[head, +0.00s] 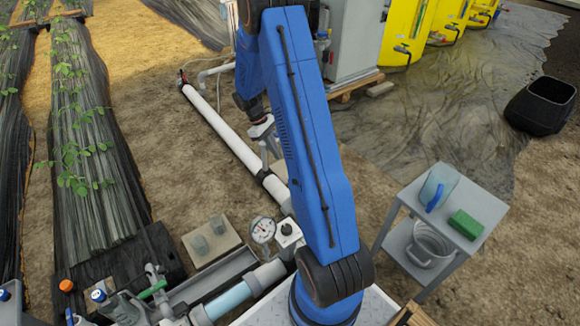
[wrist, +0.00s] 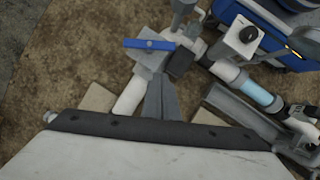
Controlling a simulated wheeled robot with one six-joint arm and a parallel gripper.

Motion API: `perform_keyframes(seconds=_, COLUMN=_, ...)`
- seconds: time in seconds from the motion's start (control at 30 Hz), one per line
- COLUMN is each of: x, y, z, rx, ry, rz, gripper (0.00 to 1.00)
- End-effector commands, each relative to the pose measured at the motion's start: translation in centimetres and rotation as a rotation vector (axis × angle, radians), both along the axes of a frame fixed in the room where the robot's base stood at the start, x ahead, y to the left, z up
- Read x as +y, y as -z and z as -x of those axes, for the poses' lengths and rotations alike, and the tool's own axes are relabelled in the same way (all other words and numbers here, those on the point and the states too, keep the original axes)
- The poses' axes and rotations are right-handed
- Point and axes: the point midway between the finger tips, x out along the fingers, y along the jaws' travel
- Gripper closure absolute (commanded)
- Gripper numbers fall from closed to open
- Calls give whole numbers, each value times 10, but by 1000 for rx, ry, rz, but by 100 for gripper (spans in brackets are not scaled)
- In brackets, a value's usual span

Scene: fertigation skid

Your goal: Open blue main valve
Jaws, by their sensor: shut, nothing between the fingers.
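The blue main valve shows in the wrist view as a flat blue lever (wrist: 149,44) on a grey body at a pipe junction. The lever lies roughly crosswise to the white pipe (wrist: 130,97) below it. I cannot make it out in the head view, where my blue arm covers part of the pipe run. My gripper (wrist: 158,80) is shut and empty, its fingers pointing toward the valve body just below the lever in the picture. I cannot tell whether they touch it. In the head view my gripper (head: 266,158) is over the white pipe (head: 226,128).
A pressure gauge (head: 262,230) and a light blue clear tube (head: 228,299) stand close to the arm. Smaller valves with orange (head: 66,286) and blue knobs (head: 98,295) are at lower left. A grey cart (head: 460,185) with a green block (head: 467,224) stands right.

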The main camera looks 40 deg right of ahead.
Motion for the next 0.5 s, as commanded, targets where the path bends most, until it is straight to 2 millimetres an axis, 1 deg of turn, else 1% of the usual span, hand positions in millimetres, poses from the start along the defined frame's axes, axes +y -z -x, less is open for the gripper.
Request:
perform_keyframes(seconds=0.03, x=4, y=-4, z=-7, rx=-29, ry=13, rz=-15, gripper=100)
perform_keyframes(seconds=0.1, x=7, y=-8, z=-13, rx=-54, ry=27, rz=-29, gripper=100)
perform_keyframes(seconds=0.23, x=9, y=-5, z=-14, rx=-67, ry=34, rz=-38, gripper=100)
perform_keyframes(seconds=0.37, x=7, y=10, z=-8, rx=-63, ry=34, rz=-38, gripper=100)
perform_keyframes(seconds=0.5, x=4, y=31, z=0, rx=-62, ry=34, rz=-38, gripper=100)
